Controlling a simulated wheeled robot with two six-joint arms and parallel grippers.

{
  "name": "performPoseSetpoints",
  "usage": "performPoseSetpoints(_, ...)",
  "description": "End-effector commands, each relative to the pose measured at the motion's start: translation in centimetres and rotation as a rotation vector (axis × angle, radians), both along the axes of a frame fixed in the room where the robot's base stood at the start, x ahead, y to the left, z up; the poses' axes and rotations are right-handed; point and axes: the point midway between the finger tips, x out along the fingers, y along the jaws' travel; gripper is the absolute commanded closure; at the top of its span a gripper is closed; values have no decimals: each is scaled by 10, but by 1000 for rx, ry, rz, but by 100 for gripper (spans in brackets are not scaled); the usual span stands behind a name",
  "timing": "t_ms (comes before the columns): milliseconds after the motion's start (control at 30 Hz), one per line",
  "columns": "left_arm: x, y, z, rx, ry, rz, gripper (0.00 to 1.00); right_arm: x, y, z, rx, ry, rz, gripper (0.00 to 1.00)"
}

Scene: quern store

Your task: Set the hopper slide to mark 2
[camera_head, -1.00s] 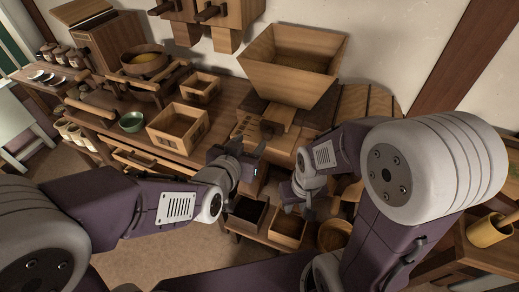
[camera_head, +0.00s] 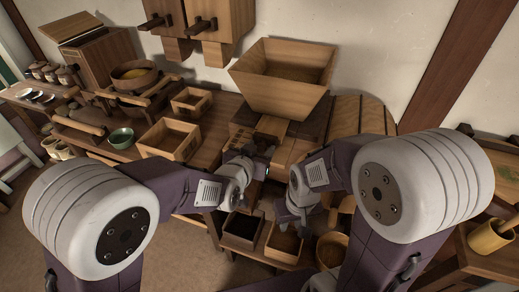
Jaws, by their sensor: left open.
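The wooden hopper (camera_head: 262,92) is a flared, open-topped box at the back, right of centre, standing over a wooden mill body. A pale slide board (camera_head: 272,125) sticks out below its front, with a dark knob at its front end, partly behind my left gripper. Any marks beside the slide are too small to read. My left gripper (camera_head: 260,154) is open and empty, just in front of the slide's end; whether it touches cannot be told. My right gripper (camera_head: 291,222) hangs lower, over the low shelf; its jaws are too unclear to read.
An open wooden box (camera_head: 168,139) and a green bowl (camera_head: 121,138) stand on the bench to the left. A yellow mortar (camera_head: 490,236) stands at right.

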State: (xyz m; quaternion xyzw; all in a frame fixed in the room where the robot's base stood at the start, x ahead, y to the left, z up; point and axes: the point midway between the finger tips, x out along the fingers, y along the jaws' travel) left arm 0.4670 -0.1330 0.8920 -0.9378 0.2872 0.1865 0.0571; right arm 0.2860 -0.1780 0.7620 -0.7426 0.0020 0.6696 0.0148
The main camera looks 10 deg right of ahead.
Motion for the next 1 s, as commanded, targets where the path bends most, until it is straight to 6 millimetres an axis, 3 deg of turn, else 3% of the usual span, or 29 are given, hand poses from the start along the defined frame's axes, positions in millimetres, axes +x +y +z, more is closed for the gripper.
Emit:
performPoseSetpoints(67, 0, 0, 0, 0, 0, 0, 51, 0, 0, 0, 0, 0, 0, 71)
performPoseSetpoints(233, 0, 0, 0, 0, 0, 0, 95, 0, 0, 0, 0, 0, 0, 71)
performPoseSetpoints(267, 0, 0, 0, 0, 0, 0, 100, 0, 0, 0, 0, 0, 0, 71)
performPoseSetpoints(1000, -1, 0, 0, 1, 1, 0, 100, 0, 0, 0, 0, 0, 0, 71)
